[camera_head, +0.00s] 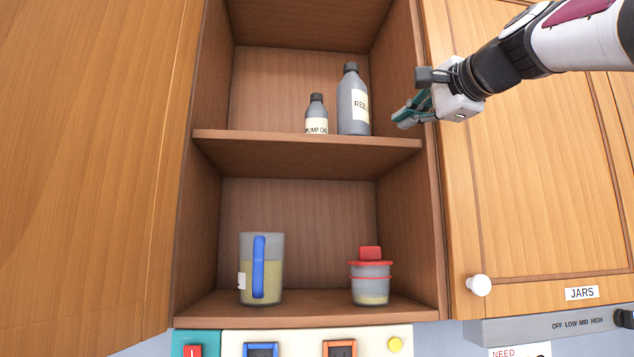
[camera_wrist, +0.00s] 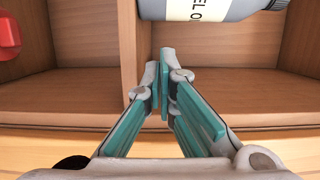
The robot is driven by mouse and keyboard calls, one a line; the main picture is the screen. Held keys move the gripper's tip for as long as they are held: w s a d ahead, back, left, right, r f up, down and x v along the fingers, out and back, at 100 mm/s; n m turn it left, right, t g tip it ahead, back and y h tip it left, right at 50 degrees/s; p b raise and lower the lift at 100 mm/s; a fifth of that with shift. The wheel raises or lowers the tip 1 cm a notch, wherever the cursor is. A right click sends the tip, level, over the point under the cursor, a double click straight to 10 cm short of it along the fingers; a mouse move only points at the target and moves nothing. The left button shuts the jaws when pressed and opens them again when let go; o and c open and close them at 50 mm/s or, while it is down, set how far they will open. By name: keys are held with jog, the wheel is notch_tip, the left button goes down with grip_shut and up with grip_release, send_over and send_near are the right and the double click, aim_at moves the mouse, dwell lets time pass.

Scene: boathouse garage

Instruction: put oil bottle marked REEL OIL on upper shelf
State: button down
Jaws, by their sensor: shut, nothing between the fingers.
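The tall grey bottle (camera_head: 353,102) stands upright on the upper shelf (camera_head: 270,143), right of the middle. In the wrist view, part of the bottle (camera_wrist: 230,8) shows at the top edge, with label letters ending in "EL O". My gripper (camera_head: 402,118) is at the right front of the shelf, just right of the bottle and apart from it. In the wrist view, my gripper (camera_wrist: 166,75) has its teal-padded fingers together at the tips with nothing between them.
A smaller grey bottle (camera_head: 317,118), label partly readable as "UMP OIL", stands left of the tall one. Below are a jug with a blue handle (camera_head: 259,270) and a red-lidded container (camera_head: 370,277). The cabinet's right side wall (camera_head: 400,60) is close to my gripper. The upper shelf's left part is clear.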

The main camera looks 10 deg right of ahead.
aim_at(357, 123)
jog(key=shift+w+a+p, duration=0.2)
jog(key=shift+w+a, duration=0.4)
jog(key=shift+a, duration=0.35)
jog(key=shift+w+a+p, duration=0.2)
jog(key=shift+w+a, duration=0.35)
jog(key=shift+a, duration=0.35)
jog(key=w+a+p, duration=0.1)
jog(key=a, duration=0.1)
jog(key=w+a+p, duration=0.1)
jog(key=a, duration=0.1)
jog(key=w+a+p, duration=0.1)
jog(key=a+p, duration=0.1)
jog(key=shift+r, duration=0.1)
jog(key=shift+w+a, duration=0.15)
jog(key=shift+w, duration=0.15)
